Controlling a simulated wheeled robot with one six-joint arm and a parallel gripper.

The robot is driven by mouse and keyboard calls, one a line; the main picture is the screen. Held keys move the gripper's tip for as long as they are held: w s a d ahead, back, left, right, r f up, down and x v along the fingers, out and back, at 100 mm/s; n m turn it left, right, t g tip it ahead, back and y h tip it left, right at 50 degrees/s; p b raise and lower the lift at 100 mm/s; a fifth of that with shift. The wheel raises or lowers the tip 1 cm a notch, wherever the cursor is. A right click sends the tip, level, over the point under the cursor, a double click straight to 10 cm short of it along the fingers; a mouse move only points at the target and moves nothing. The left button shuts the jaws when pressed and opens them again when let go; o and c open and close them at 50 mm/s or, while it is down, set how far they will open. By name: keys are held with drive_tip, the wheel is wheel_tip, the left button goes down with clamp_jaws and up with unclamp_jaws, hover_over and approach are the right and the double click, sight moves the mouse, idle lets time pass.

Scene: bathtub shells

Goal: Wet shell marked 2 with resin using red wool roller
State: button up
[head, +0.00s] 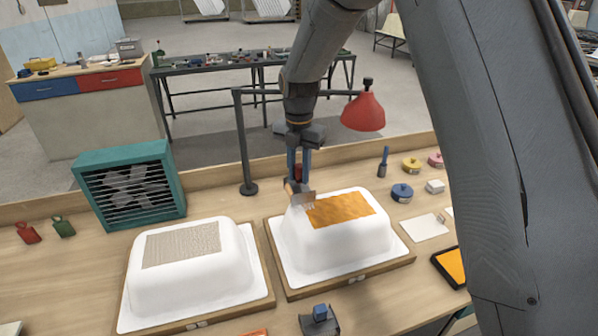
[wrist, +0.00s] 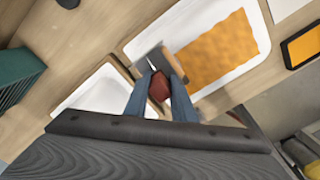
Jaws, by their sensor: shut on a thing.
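My gripper (head: 297,184) is shut on a tool with a red handle (wrist: 159,86) and a flat grey head (head: 302,200). I cannot tell whether it is the red wool roller. The head is over the far left edge of the right white shell (head: 340,244), close to its top; contact is unclear. That shell bears an orange, wet-looking patch (head: 340,209), also large in the wrist view (wrist: 215,50). The left white shell (head: 190,282) bears a dry grey-beige mat (head: 182,245). Small tags on both boards are too small to read. A black tray (head: 450,266) holds orange liquid.
A teal fan (head: 130,187) stands at the back left. A red lamp (head: 363,112) hangs behind the right shell. Blue (head: 402,193) and yellow (head: 411,165) tape rolls lie at the right. A grey holder with a blue block (head: 320,317) sits at the front.

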sight(299, 181)
drive_tip(key=shift+f+b, duration=0.7)
drive_tip(key=shift+f, duration=0.85)
idle(1.0)
drive_tip(key=shift+w+d, duration=0.3)
drive_tip(key=shift+d, duration=0.7)
drive_tip(key=shift+w+d, duration=0.25)
drive_tip(key=shift+d, duration=0.7)
drive_tip(key=shift+r, duration=0.1)
wheel_tip(299, 181, up, 6)
drive_tip(key=p, duration=0.2)
drive_tip(key=shift+p, duration=0.4)
